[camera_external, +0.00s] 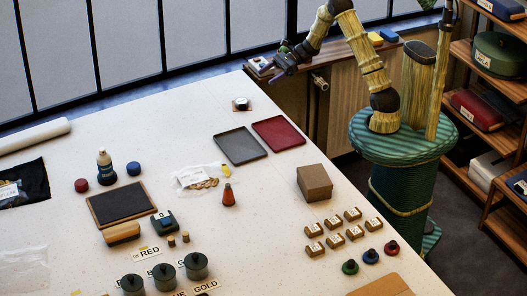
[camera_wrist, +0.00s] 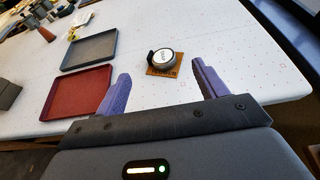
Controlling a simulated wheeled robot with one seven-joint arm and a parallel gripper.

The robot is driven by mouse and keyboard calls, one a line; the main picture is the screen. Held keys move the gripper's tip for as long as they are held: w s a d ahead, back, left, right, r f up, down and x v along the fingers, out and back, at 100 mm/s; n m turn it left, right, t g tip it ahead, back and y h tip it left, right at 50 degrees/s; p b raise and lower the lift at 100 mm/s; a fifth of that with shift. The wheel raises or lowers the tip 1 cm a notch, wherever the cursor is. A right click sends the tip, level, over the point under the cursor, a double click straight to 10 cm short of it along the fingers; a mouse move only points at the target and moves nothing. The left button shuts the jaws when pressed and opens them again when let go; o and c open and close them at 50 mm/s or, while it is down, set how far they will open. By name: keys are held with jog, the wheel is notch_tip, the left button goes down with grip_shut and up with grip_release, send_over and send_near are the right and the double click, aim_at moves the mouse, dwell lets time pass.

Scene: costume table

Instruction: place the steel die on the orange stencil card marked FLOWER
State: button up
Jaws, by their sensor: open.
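The orange stencil card (camera_wrist: 153,71) lies flat on the white table, near its far right edge in the wrist view. Some lettering shows along it, too small to read surely. A round steel-grey die (camera_wrist: 167,60) with a pale marked face rests on the card and covers much of it. In the external view the die (camera_external: 240,102) and card show small near the table's far corner. My gripper (camera_wrist: 160,73) is open and empty. Its two purple-grey fingers are spread, apart from the die. In the external view my gripper (camera_external: 276,67) hangs beyond the die, toward the table's corner.
A grey tray (camera_external: 240,145) and a red tray (camera_external: 279,133) lie nearby, and a brown box (camera_external: 314,182) stands farther along the table. The tabletop around the card is clear.

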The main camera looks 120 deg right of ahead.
jog(key=w+a+n+g+y, duration=0.1)
jog(key=a+n, duration=0.3)
jog(key=a, duration=0.4)
jog(key=w+a+f+n+g+y, duration=0.1)
jog(key=w+a+n+g+y, duration=0.1)
jog(key=w+a+n+g, duration=0.2)
jog(key=w+a+n+g+y, duration=0.2)
jog(key=a+n, duration=0.3)
jog(key=a, duration=0.6)
jog(key=shift+w+a+f+g, duration=0.2)
jog(key=shift+w+a+g, duration=0.2)
jog(key=shift+g, duration=0.3)
jog(key=a+n+g, duration=0.1)
jog(key=a+n, duration=0.2)
jog(key=s+a+n+g+h, duration=0.1)
jog(key=a+n, duration=0.2)
jog(key=a, duration=0.1)
jog(key=s+a+n+g, duration=0.1)
jog(key=a+n, duration=0.2)
jog(key=n, duration=0.1)
jog(key=shift+a+g+h, duration=0.2)
jog(key=shift+g+h, duration=0.1)
jog(key=shift+g, duration=0.1)
jog(key=s+a+r+n+t+h, duration=0.1)
jog(key=a+r+n+h, duration=0.1)
jog(key=a+n, duration=0.7)
jog(key=shift+s+a+r+n+h, duration=0.25)
jog(key=shift+n+h, duration=0.45)
jog(key=shift+n, duration=1.3)
